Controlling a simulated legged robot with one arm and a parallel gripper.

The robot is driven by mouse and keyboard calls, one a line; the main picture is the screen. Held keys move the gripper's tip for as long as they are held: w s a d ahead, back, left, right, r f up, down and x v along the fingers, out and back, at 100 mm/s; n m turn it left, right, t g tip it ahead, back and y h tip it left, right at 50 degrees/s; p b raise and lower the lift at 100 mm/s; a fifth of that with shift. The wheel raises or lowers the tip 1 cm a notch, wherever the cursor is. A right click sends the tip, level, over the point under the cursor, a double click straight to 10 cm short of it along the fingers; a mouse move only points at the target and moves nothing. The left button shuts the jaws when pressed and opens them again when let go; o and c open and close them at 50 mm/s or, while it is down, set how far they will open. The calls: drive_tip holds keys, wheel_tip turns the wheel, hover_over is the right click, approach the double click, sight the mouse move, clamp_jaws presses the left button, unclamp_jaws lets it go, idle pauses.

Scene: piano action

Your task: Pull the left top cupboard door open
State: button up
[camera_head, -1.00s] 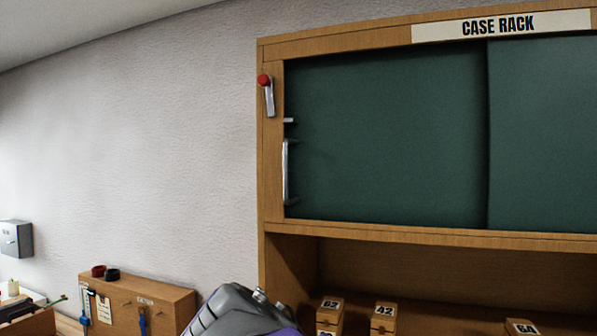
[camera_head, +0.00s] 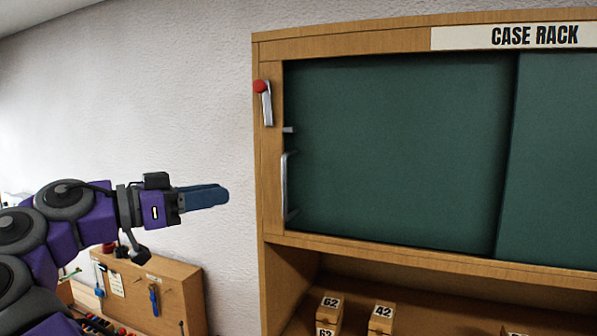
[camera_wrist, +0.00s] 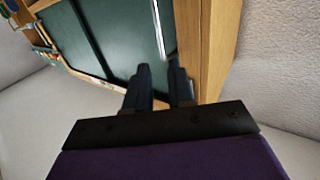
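The left top cupboard door (camera_head: 400,150) is a dark green panel in the wooden case rack, and it looks shut. Its upright silver handle (camera_head: 285,188) is at the door's left edge. The handle also shows in the wrist view (camera_wrist: 157,22), beyond the fingertips. A silver lever with a red knob (camera_head: 263,100) hangs on the frame's left post, above the handle. My gripper (camera_head: 224,195) points right, left of the cupboard and apart from the handle. In the wrist view its two dark fingers (camera_wrist: 162,72) stand apart with nothing between them.
A second green door (camera_head: 560,160) adjoins on the right. The open shelf below holds numbered wooden blocks (camera_head: 327,308). A wooden tool board (camera_head: 170,285) stands low at the left, beneath my arm. The white wall behind my gripper is bare.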

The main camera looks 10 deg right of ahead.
drive_tip(key=b, duration=0.4)
approach(295, 182)
drive_tip(key=d, duration=0.2)
drive_tip(key=d+r, duration=0.1)
drive_tip(key=d, duration=0.2)
drive_tip(key=s+d, duration=0.1)
drive_tip(key=d, duration=0.2)
drive_tip(key=shift+s+d+r, duration=0.1)
drive_tip(key=shift+s+r, duration=0.05)
drive_tip(key=shift+a, duration=0.4)
drive_tip(key=shift+c, duration=0.7)
drive_tip(key=shift+s, duration=0.15)
clamp_jaws()
